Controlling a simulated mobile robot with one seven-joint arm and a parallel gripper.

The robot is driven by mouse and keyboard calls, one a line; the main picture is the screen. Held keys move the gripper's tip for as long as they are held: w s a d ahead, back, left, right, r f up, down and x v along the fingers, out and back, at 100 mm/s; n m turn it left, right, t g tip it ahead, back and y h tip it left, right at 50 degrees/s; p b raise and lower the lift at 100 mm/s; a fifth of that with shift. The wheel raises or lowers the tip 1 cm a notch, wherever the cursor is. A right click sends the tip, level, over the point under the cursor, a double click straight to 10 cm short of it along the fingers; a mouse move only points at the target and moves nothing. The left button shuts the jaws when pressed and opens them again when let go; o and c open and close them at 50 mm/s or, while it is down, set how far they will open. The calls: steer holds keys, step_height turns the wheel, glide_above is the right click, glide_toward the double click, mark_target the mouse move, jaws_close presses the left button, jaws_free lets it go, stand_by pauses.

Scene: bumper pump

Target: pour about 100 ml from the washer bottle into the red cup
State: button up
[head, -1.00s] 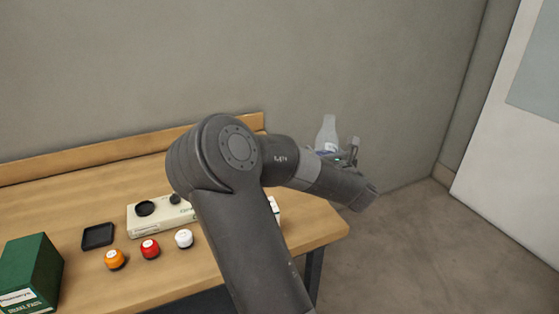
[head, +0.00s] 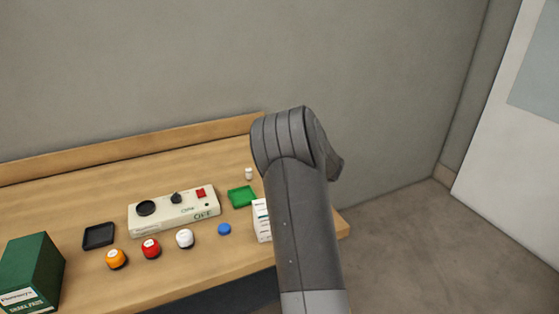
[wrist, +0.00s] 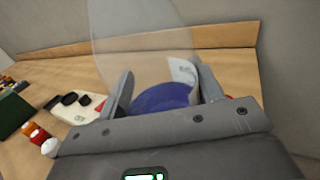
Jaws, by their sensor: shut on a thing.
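My gripper (wrist: 166,88) is shut on the washer bottle (wrist: 140,42), a clear bottle with blue liquid and a pale label, in the wrist view. The bottle fills the middle of that view, and its top runs out of the frame. In the head view my arm hides the gripper and the bottle. A bit of something red shows beside the right finger in the wrist view; I cannot tell whether it is the red cup. No red cup is clearly seen in the head view.
On the wooden table (head: 120,165) stand a cream control box (head: 180,210), a green tray (head: 241,196), a black tray (head: 98,236), a white carton (head: 262,220) and a green box (head: 32,272). Orange, red (head: 151,248) and white small pots line the front. A wall stands behind.

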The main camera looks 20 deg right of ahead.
steer(key=shift+w+a+r+n+g+y, duration=0.9)
steer(key=shift+w+a+r+n+y, duration=0.2)
steer(key=shift+w+a+r+y, duration=0.6)
step_height(320, 180, down, 14)
steer(key=shift+d, duration=0.25)
steer(key=shift+s+r+m, duration=0.15)
steer(key=shift+m, duration=0.15)
